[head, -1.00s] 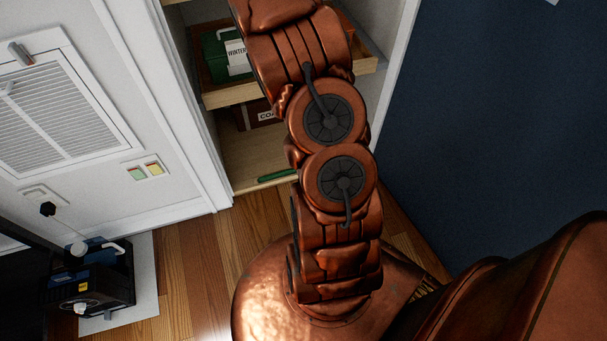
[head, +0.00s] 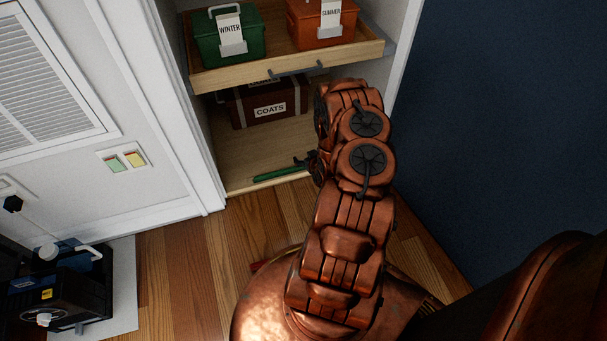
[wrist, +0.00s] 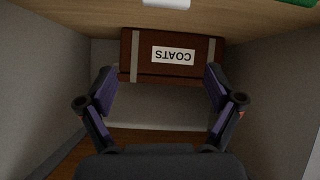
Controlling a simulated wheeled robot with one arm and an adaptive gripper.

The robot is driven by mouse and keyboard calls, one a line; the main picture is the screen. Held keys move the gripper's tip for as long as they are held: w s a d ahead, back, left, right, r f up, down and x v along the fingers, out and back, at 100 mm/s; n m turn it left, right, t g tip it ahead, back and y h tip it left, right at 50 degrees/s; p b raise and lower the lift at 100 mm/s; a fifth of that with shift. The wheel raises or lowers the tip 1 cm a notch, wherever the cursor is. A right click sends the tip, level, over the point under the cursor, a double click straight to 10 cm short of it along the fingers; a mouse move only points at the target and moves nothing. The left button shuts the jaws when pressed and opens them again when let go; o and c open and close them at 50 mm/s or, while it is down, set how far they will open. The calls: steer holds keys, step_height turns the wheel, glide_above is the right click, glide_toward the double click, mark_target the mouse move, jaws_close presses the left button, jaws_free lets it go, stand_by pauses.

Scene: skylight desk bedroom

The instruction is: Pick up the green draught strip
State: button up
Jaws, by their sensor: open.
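The green draught strip (head: 278,175) lies along the front edge of the cabinet's bottom shelf in the head view. Its right end is hidden behind my gripper (head: 306,163). A green edge at the top right of the wrist view (wrist: 300,2) looks like part of the strip; the picture there is upside down. My gripper also shows in the wrist view (wrist: 160,92), with its two fingers spread apart and nothing between them. It is at the shelf opening, close to the strip's right end; whether it touches the strip I cannot tell.
A brown COATS box (head: 268,105) stands deeper on the bottom shelf (head: 235,155). Above it, an extended drawer (head: 260,75) holds a green WINTER box (head: 229,35) and an orange SUMMER box (head: 305,25). A white object (wrist: 166,3) is partly visible in the wrist view. A black device (head: 60,290) stands lower left.

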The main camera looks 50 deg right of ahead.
steer(key=m+t+h+b, duration=0.1)
steer(key=b, duration=0.2)
glide_toward(304, 171)
steer(key=w+d+r, duration=0.2)
steer(key=w+r, duration=0.1)
steer(key=shift+w+d+f+m+t+b, duration=0.1)
steer(key=shift+w+f+m+t+b, duration=0.1)
steer(key=shift+w+f, duration=0.25)
steer(key=shift+w+d+f+m+t+b, duration=0.1)
steer(key=shift+w+f+t+b, duration=0.15)
steer(key=shift+w, duration=0.35)
steer(key=shift+d+b+x, duration=0.15)
steer(key=shift+b+x, duration=0.35)
steer(key=shift+x, duration=0.5)
steer(key=shift+d+b+x, duration=0.2)
steer(key=shift+b+x, duration=0.3)
steer(key=shift+x, duration=0.45)
steer(key=shift+w+d+f, duration=0.1)
steer(key=shift+w+d, duration=0.25)
steer(key=shift+w, duration=0.05)
steer(key=c, duration=1.4)
